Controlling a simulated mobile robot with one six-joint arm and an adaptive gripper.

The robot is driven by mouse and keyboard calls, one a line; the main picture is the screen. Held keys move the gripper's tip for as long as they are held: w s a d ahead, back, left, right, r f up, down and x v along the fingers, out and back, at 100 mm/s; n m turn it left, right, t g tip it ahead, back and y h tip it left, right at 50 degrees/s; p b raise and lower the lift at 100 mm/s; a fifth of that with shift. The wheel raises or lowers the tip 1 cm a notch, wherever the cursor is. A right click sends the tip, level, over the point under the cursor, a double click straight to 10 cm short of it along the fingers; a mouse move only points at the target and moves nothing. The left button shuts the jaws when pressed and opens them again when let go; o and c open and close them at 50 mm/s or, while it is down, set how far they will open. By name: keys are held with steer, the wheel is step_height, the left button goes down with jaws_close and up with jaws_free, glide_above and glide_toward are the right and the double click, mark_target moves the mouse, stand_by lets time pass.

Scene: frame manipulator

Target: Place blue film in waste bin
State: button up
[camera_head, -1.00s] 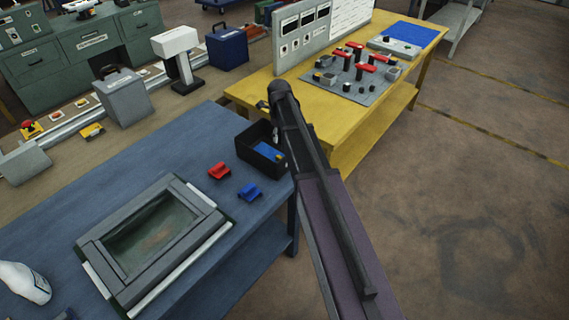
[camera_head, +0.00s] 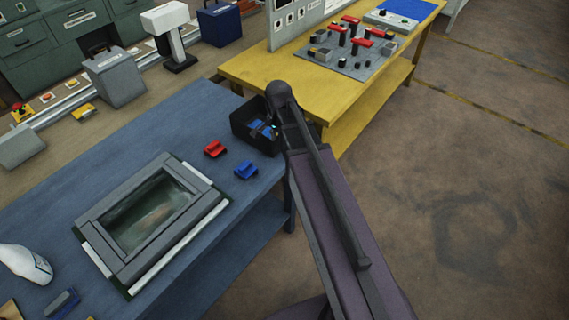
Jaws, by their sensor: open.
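The black open-topped waste bin (camera_head: 243,131) stands at the right end of the blue workbench. Blue film (camera_head: 257,124) shows inside the bin, partly covered by dark parts of my gripper and by the bin's walls. My gripper (camera_head: 269,127) is at the bin's opening, over or beside the film. It is open, but its fingers are small and dark against the bin, and my arm hides the bin's right side. I cannot tell whether the fingers touch the film.
A red clip-like block (camera_head: 215,149) and a blue one (camera_head: 246,170) lie on the workbench (camera_head: 150,137) in front of the bin. A grey frame (camera_head: 150,220) with a glass-like pane and a white bottle (camera_head: 24,262) are further left. A yellow table (camera_head: 300,98) stands behind the bin.

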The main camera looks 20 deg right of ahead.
steer(key=s+a+n, duration=0.1)
steer(key=s+n, duration=0.9)
steer(key=n, duration=0.2)
steer(key=shift+s, duration=0.15)
steer(key=shift+a, duration=0.1)
stand_by(0.7)
